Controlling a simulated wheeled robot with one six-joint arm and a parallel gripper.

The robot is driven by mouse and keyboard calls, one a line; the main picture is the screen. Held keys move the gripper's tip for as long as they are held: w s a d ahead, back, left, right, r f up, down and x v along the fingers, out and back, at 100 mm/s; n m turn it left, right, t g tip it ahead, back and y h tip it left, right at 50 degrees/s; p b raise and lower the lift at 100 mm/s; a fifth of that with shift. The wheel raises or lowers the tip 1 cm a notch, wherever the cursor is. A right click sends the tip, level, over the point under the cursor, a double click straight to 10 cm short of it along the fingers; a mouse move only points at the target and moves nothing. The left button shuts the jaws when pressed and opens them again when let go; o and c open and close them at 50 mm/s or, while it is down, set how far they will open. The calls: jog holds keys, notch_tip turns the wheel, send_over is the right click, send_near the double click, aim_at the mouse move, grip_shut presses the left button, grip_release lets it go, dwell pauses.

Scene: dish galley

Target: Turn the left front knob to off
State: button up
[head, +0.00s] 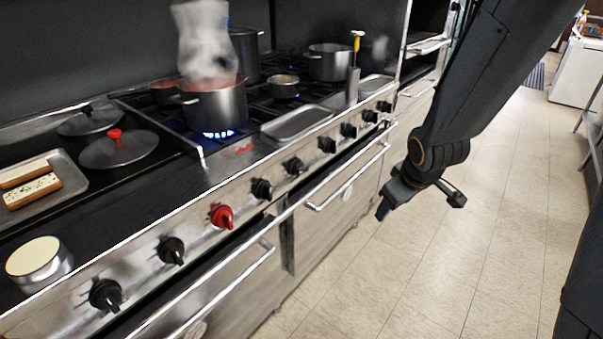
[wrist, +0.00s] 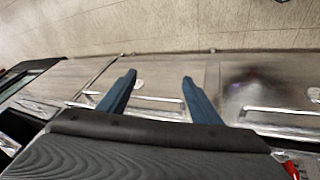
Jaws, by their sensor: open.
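A row of knobs runs along the stove's steel front panel in the head view. One knob (head: 221,216) is red and the others are black; the red one sits left of the middle. No label readable here says which burner it serves. A steaming steel pot (head: 216,105) stands over a lit blue flame (head: 218,133) at the front left burner. My gripper (head: 420,205) hangs in front of the stove, right of the red knob and apart from the panel. In the wrist view its two blue fingers (wrist: 160,76) are spread with nothing between them.
Steel handle bars (head: 348,178) stick out below the knobs. A black knob (head: 262,189) is close on the red knob's right, another (head: 171,250) on its left. A tray (head: 296,124) lies by the burners. The tiled floor (head: 440,260) is clear.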

jog(key=w+a+f+n+t+y, duration=0.25)
jog(key=w+n, duration=0.25)
jog(key=w, duration=0.4)
jog(key=n+t+y+b, duration=0.2)
jog(key=n+t+y, duration=0.1)
jog(key=n+y, duration=0.95)
send_near(304, 171)
jog(key=x, duration=0.2)
jog(key=shift+h, duration=0.4)
jog(key=shift+r+p+x, duration=0.2)
jog(key=shift+p+x, duration=0.3)
jog(key=shift+x, duration=3.2)
jog(key=shift+s+a, duration=0.1)
jog(key=c, duration=1.1)
jog(key=shift+o, duration=0.2)
